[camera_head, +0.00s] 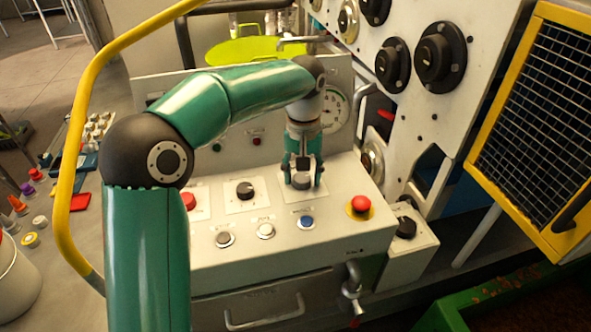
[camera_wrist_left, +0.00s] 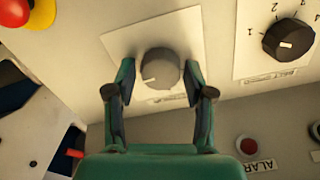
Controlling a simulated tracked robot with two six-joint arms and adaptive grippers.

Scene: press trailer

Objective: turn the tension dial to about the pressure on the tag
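A grey round dial (camera_head: 301,181) sits on a pale square plate on the sloped control panel; I take it to be the tension dial. It also shows in the left wrist view (camera_wrist_left: 161,68), with a white mark towards its lower left. My left gripper (camera_head: 302,178) points down over it. In the left wrist view its two fingers (camera_wrist_left: 159,70) stand open on either side of the dial, with gaps visible. A round gauge (camera_head: 335,108) stands behind, partly hidden by my left arm. I cannot make out a tag with a pressure. My right gripper is not in view.
A black selector knob (camera_head: 245,189) with numbers is beside the dial and also shows in the left wrist view (camera_wrist_left: 288,40). Red mushroom buttons (camera_head: 360,205) and several small push buttons (camera_head: 265,230) are close by. A yellow rail (camera_head: 66,180) runs at the left.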

